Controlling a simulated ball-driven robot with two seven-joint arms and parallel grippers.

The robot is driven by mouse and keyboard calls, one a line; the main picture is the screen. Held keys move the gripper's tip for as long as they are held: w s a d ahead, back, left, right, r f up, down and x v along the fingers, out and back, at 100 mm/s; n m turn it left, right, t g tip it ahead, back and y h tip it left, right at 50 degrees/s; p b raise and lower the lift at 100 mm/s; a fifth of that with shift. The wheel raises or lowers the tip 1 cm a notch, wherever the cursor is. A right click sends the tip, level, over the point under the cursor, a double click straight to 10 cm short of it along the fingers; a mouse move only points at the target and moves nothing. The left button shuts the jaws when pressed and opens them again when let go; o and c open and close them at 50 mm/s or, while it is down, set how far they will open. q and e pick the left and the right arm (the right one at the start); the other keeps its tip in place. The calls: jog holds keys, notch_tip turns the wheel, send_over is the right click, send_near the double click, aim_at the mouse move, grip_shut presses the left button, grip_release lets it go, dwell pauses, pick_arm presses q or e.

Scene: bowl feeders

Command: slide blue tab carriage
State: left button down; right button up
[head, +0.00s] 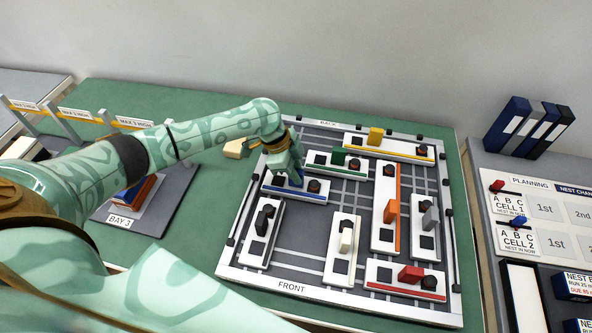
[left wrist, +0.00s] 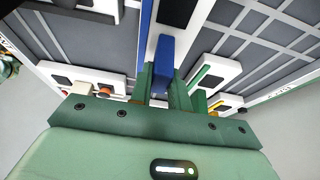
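The blue tab carriage (head: 298,195) is a white block with a blue stripe along its front side, lying across the upper left of the framed board. It carries a dark round knob (head: 314,186) at its right end. My left gripper (head: 291,176) is over its left and middle part and hides much of the tab. In the left wrist view the upright blue tab (left wrist: 163,60) stands between the two green fingers (left wrist: 164,86), which lie close against both its sides. My right gripper is not in view.
A green-tab carriage (head: 338,172) lies just behind. A black-tab carriage (head: 262,228) and a white-tab carriage (head: 342,262) stand in front. An orange-tab carriage (head: 377,220) stands upright to the right. Bare grey board (head: 310,222) lies between the front carriages.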

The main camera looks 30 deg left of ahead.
aim_at(310, 182)
pick_arm(q)
jog(key=w+d, duration=0.1)
jog(key=d, duration=0.5)
jog(key=w+d+p, duration=0.1)
jog(key=d, duration=0.2)
jog(key=shift+w+d, duration=0.3)
jog(key=shift+d, duration=0.1)
jog(key=c, duration=1.3)
grip_release()
jog(key=shift+a+r, duration=0.1)
jog(key=p+v, duration=0.4)
jog(key=v, duration=1.2)
jog(key=shift+s+a, duration=0.1)
jog(key=shift+a, duration=0.05)
